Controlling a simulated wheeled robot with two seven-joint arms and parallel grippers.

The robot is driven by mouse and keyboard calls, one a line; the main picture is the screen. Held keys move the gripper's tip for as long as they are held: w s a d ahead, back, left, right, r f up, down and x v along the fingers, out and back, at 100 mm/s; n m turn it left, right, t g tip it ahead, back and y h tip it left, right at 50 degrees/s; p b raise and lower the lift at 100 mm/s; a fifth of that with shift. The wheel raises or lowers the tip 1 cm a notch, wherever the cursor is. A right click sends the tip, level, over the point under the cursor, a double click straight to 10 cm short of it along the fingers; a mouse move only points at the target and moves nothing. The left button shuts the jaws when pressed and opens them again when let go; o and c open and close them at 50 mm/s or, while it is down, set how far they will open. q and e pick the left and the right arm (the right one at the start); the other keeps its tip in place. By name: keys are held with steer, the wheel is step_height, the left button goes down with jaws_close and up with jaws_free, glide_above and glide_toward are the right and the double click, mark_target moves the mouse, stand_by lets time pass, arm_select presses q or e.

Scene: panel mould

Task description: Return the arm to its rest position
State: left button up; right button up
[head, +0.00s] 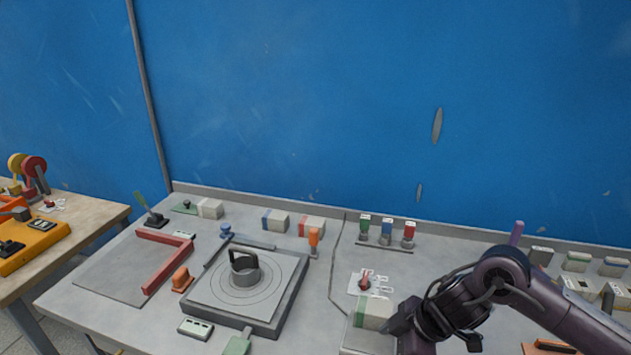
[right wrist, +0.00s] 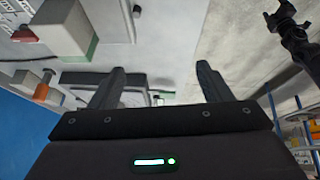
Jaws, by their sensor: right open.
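My right arm comes in from the lower right in the head view, bent at a raised joint. My right gripper (right wrist: 158,85) is open in the right wrist view, its two dark fingers wide apart with nothing held between them. In the head view the wrist end of this arm is low over the right half of the bench, just right of a pale block with a green stripe (head: 372,312). Its fingertips are hard to make out there. My left gripper is not in view.
The grey bench (head: 325,330) holds a square mould (head: 290,290) with a round dark-handled piece (head: 244,270), a red L-shaped bar (head: 168,262), a red switch (head: 365,283) and three coloured-top pieces (head: 387,230). Several blocks sit at far right. A blue wall (head: 300,100) stands behind.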

steer(key=s+a+r+m+t+y, duration=0.15)
steer(key=a+t, duration=0.35)
steer(key=a, duration=0.9)
steer(key=s+d+f+m+g+h, duration=0.25)
steer(key=s+d+m, duration=0.35)
steer(key=s+d, duration=0.3)
steer(key=s+d+f+m+g+h, duration=0.1)
steer(key=s+d+f+m+h, duration=0.4)
steer(key=d, duration=0.6)
step_height(320, 180, down, 30)
steer(key=s+r+m+g+b, duration=0.1)
steer(key=s+g+b, duration=0.1)
steer(key=s, duration=0.1)
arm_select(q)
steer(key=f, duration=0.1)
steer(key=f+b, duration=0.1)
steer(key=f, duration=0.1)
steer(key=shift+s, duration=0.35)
arm_select(e)
steer(key=s+d+f, duration=0.3)
steer(key=s+f, duration=1.6)
steer(key=f, duration=0.1)
steer(key=shift+s+f+g+y, duration=0.2)
steer(key=shift+f+g+y, duration=0.1)
steer(key=shift+f+g, duration=0.1)
